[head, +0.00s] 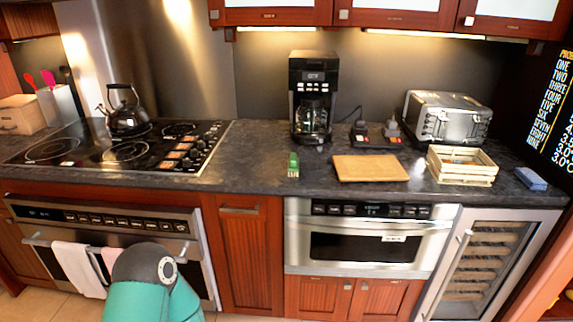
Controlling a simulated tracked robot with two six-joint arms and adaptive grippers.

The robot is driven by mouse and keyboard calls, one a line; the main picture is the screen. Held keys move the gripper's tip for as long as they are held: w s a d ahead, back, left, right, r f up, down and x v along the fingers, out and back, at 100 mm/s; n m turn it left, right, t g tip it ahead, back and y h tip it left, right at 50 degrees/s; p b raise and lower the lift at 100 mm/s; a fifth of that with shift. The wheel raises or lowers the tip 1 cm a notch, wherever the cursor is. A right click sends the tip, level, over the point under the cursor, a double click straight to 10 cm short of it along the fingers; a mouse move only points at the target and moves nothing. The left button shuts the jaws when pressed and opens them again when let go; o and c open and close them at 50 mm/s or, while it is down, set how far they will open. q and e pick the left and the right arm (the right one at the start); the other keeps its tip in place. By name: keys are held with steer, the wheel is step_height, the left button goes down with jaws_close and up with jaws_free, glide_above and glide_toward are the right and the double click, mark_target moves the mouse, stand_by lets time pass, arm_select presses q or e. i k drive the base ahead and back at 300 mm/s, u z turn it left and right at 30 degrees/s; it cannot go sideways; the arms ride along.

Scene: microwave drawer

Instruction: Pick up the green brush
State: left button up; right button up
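The green brush (293,165) stands or lies on the dark countertop (250,165), in front of the coffee maker and left of the cutting board. It is small in the picture, so its exact pose is hard to tell. Nothing touches it that I can see. A teal and dark grey link of my own arm shows at the bottom left, in front of the oven. Neither of my grippers is in view.
Near the brush are a black coffee maker (312,100) and a wooden cutting board (370,168). Further right are a toaster (447,117), a wooden crate (461,178) and a blue sponge (530,178). A cooktop with a kettle (126,118) lies left. The microwave drawer (365,247) is shut below.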

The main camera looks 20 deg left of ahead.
mark_target(292, 165)
steer(key=i, duration=0.85)
steer(key=z, duration=0.05)
